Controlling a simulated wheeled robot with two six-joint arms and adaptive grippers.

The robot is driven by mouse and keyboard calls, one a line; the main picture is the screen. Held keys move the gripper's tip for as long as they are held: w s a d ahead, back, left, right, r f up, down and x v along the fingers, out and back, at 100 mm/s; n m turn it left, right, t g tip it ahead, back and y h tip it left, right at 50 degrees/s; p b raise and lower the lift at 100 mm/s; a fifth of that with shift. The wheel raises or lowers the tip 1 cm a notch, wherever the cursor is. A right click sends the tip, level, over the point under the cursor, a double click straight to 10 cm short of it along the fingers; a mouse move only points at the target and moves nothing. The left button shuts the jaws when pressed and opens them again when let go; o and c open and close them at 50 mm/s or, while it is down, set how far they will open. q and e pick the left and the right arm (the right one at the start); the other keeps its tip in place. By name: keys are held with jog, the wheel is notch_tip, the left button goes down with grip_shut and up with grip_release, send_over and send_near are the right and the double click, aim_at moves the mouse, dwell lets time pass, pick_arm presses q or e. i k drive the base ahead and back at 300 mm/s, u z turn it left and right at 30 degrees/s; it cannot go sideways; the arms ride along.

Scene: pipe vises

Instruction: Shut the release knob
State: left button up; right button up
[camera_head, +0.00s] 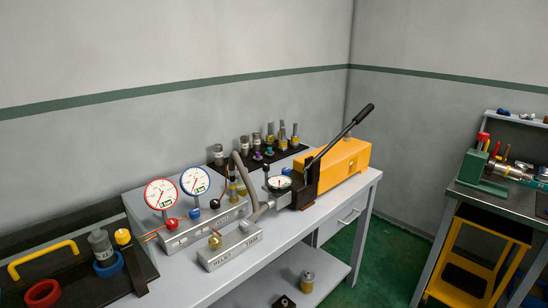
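An orange hand pump (345,165) with a black block at its front sits on the grey bench, its long black-gripped lever (338,138) slanting up to the right. A small dial gauge (279,182) sits at its near end, beside metal fittings and a grey hose (243,172). A small brass knob (215,241) stands on a lettered metal block (230,247) in front of the hose. Neither of my grippers is in view.
A metal manifold (203,226) carries a red-rimmed gauge (161,194), a blue-rimmed gauge (195,181) and red, blue and black ball knobs. Several fittings stand on a dark mat (236,176) behind. A yellow handle (42,258) lies left. Another bench (500,200) stands right, across green floor.

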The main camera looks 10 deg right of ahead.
aim_at(285, 171)
jog(key=z, duration=0.45)
jog(key=i, duration=1.15)
jog(key=z, duration=0.7)
